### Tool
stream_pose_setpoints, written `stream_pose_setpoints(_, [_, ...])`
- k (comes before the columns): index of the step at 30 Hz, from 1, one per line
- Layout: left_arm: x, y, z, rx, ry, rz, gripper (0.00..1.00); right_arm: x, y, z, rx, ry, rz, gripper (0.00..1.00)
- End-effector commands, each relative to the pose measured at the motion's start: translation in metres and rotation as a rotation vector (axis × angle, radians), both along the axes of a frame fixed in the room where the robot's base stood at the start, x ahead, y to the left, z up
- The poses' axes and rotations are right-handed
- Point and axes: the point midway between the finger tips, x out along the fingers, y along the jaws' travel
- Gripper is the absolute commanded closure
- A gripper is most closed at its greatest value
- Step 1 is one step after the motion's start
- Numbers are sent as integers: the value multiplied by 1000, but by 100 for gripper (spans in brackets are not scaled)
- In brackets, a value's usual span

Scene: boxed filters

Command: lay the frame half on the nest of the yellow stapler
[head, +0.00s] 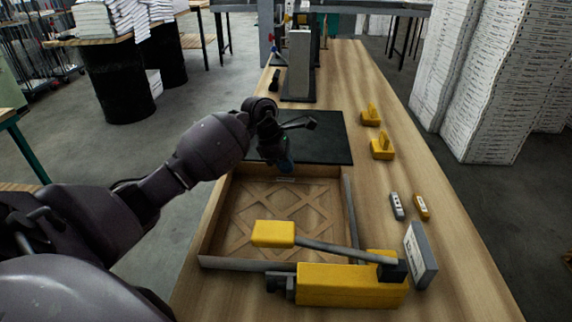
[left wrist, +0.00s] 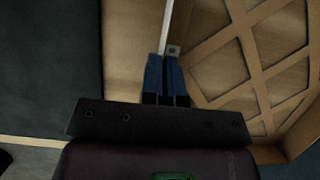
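The frame half (head: 237,222) is a tan cardboard tray-like frame with a lattice across its floor. It lies flat in the corner of the nest's grey rails (head: 352,215), directly behind the yellow stapler (head: 350,287); whether it is fully seated I cannot tell. The stapler's yellow-ended lever (head: 273,233) reaches over its near right part. My left gripper (head: 284,166) is at the frame's far wall. In the left wrist view its blue fingers (left wrist: 165,75) are close together on the thin wall, with the lattice (left wrist: 255,75) on the right. My right gripper is not in view.
A dark mat (head: 330,138) lies beyond the frame. Two yellow blocks (head: 382,148), a grey marker-like piece (head: 396,206), a yellow one (head: 422,206) and a grey box (head: 420,255) stand along the right side. A grey post (head: 299,65) rises at the back.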

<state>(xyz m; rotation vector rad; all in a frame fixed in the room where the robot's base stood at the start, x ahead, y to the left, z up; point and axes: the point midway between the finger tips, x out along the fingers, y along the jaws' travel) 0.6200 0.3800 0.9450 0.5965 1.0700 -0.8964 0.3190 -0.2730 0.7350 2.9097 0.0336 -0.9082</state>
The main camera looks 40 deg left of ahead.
Motion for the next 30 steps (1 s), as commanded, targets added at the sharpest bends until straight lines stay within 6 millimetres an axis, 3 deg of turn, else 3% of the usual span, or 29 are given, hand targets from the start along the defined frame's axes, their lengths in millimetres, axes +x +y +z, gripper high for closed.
stream_pose_setpoints(4, [0, 0, -4, 1, 1, 0, 100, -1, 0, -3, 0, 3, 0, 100])
stream_pose_setpoints(9, [0, 0, -2, 0, 0, 0, 73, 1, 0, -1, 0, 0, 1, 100])
stream_pose_setpoints(10, [0, 0, -2, 0, 0, 0, 72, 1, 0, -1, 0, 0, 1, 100])
stream_pose_setpoints(21, [-1, 2, 5, 2, -1, -1, 72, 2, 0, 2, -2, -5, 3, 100])
stream_pose_setpoints(30, [-11, 19, 52, 5, -3, -1, 72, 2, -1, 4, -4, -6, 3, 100])
